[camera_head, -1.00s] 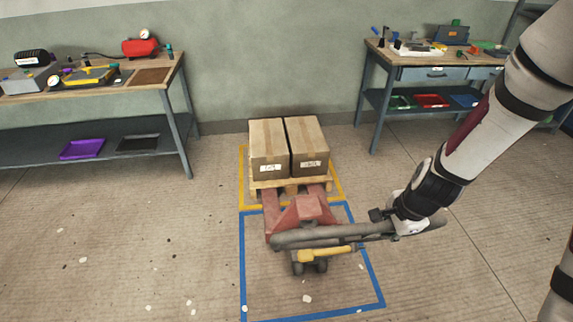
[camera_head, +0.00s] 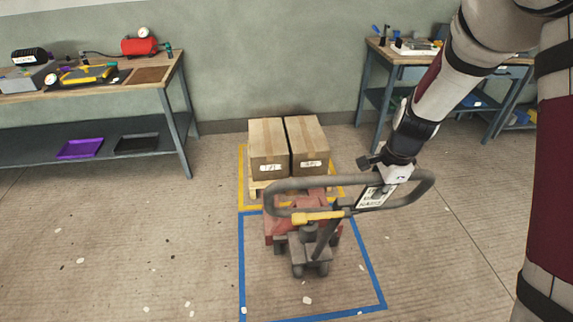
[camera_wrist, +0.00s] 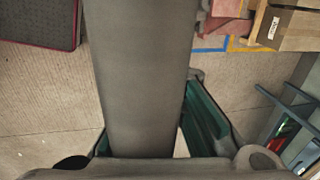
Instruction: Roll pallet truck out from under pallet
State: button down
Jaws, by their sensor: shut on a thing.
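The red pallet truck (camera_head: 283,226) stands with its front end at the pallet (camera_head: 256,188), inside the blue floor outline. Its forks are mostly hidden. The pallet carries two taped cardboard boxes (camera_head: 267,150) side by side and sits within the yellow outline. The truck's grey loop handle (camera_head: 300,183) stands over the truck body with a yellow lever (camera_head: 312,216) and a label plate. My gripper (camera_head: 394,174) is shut on the handle's bar at the right part of the loop. In the wrist view the thick grey bar (camera_wrist: 143,70) runs between the green-lined fingers (camera_wrist: 150,140).
A blue floor outline (camera_head: 242,270) surrounds the truck, with open floor in front and to the left. A workbench (camera_head: 182,125) with tools stands at the left wall. Another bench (camera_head: 410,57) stands at the back right, partly behind my arm.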

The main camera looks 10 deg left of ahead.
jog(key=shift+s+a+f, duration=0.15)
jog(key=shift+s+a, duration=0.1)
jog(key=shift+s, duration=0.15)
jog(key=w+a+r+b, duration=0.1)
jog(key=w+b, duration=0.1)
jog(key=w, duration=0.3)
jog(key=w+a+r+g+b, duration=0.1)
jog(key=w+a+b, duration=0.1)
jog(key=w, duration=0.4)
jog(key=w+a+r+b, duration=0.1)
jog(key=w+a+b, duration=0.1)
jog(key=w+b, duration=0.2)
jog(key=shift+w+r, duration=0.25)
jog(key=shift+w, duration=0.45)
jog(key=shift+a, duration=0.1)
jog(key=c, duration=1.6)
grip_release()
jog(key=shift+r, duration=0.1)
jog(key=shift+w+d, duration=0.1)
jog(key=shift+d, duration=0.1)
